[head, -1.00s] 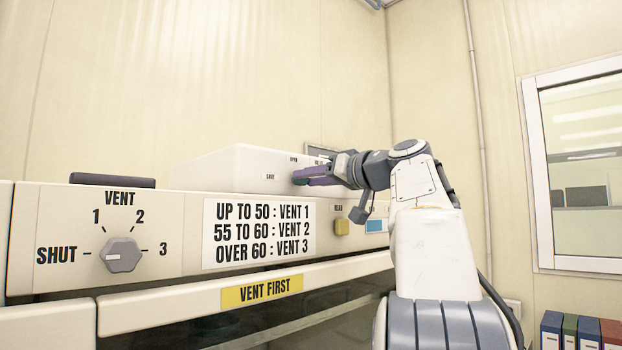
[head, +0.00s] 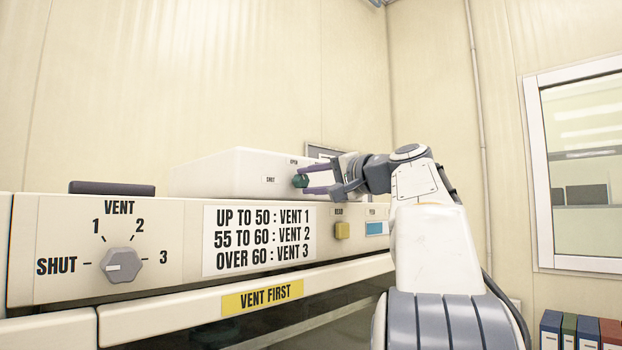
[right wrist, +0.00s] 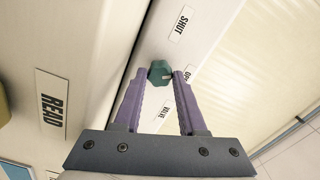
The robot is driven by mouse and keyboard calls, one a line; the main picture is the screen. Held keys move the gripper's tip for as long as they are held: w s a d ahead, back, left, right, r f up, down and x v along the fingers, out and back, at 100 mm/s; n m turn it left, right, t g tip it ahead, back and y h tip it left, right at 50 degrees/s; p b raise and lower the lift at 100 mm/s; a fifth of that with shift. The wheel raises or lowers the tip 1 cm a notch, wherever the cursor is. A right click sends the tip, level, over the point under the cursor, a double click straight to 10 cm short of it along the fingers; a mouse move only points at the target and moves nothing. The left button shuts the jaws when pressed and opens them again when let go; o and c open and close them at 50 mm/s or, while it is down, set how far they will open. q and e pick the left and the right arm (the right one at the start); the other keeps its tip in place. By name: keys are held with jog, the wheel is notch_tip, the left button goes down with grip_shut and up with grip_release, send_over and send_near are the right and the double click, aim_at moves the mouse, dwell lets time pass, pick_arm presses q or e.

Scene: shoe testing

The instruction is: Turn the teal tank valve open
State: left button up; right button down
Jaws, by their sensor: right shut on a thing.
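The teal tank valve (head: 299,181) is a small knob on the front face of the white box on top of the cabinet. SHUT is printed to its left and OPEN above it. My right gripper (head: 304,180) reaches it from the right, with its purple fingertips shut on the knob. In the right wrist view the teal valve (right wrist: 160,72) sits between the two fingertips, with a small pale mark on its side towards the partly hidden OPEN label (right wrist: 188,75). My left gripper is not in view.
The white box (head: 220,175) stands on the cabinet. Below it are a grey VENT dial (head: 124,265) pointing to SHUT, a vent rule sign (head: 258,240), a yellow READ button (head: 342,231) and a VENT FIRST label (head: 262,296). The space above the box is clear.

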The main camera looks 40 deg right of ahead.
jog(key=m+p, duration=0.1)
jog(key=m, duration=0.4)
jog(key=shift+d, duration=0.1)
dwell(0.4)
jog(key=shift+c, duration=2.3)
grip_release()
jog(key=shift+s, duration=0.1)
jog(key=shift+s+f, duration=0.1)
jog(key=shift+s, duration=0.2)
jog(key=s+b, duration=0.3)
jog(key=s, duration=0.6)
jog(key=shift+s+d+b, duration=0.35)
jog(key=shift+d+b, duration=0.05)
